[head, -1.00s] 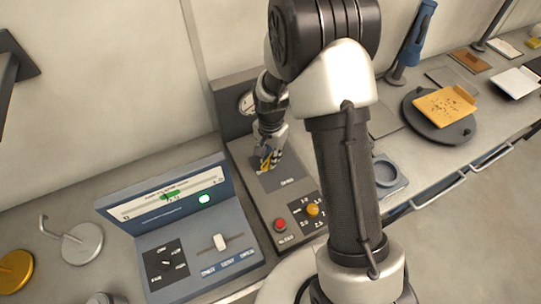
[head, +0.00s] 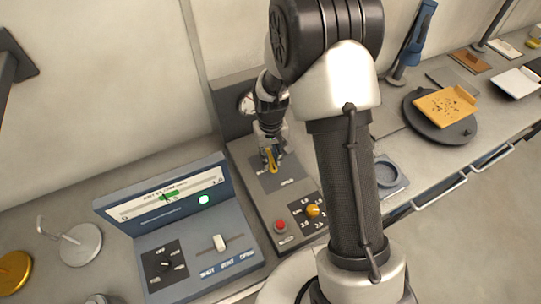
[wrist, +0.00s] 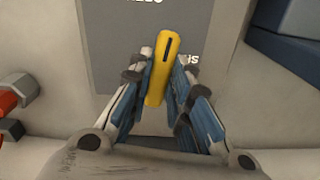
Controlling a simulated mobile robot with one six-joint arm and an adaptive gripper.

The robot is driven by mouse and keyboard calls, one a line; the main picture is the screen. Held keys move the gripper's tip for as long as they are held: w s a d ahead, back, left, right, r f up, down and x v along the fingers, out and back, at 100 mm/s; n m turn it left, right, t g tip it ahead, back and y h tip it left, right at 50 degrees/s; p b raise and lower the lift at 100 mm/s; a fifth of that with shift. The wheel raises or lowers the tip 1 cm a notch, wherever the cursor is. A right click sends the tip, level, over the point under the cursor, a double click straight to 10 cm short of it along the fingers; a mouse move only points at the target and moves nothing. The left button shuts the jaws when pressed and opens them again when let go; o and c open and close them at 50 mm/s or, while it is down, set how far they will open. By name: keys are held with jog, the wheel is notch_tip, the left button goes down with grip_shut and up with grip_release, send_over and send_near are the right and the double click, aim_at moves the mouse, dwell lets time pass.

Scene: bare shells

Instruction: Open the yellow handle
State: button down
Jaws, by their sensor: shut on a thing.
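The yellow handle (wrist: 161,70) shows in the wrist view as a narrow bar with a dark slot near its far end, on a grey plate (wrist: 105,50). My gripper (wrist: 161,78) has a finger on each side of the handle and is shut on it. In the head view the handle (head: 272,161) points towards the panel's front, below my gripper (head: 270,150), on the dark plate of a grey control panel (head: 250,195). The fingers hide part of the handle and its base. The plate's lettering is too small to read with certainty.
A red button (head: 280,226) and an orange knob (head: 313,210) sit on the panel in front of the handle. A blue console (head: 200,240) with a slider stands to the left. A round gauge (head: 247,103) is behind my wrist. The bench right of my arm holds several items.

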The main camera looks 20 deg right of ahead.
aim_at(271, 159)
jog(key=shift+n, duration=0.7)
jog(key=c, duration=1.5)
grip_release()
notch_tip(271, 159, up, 12)
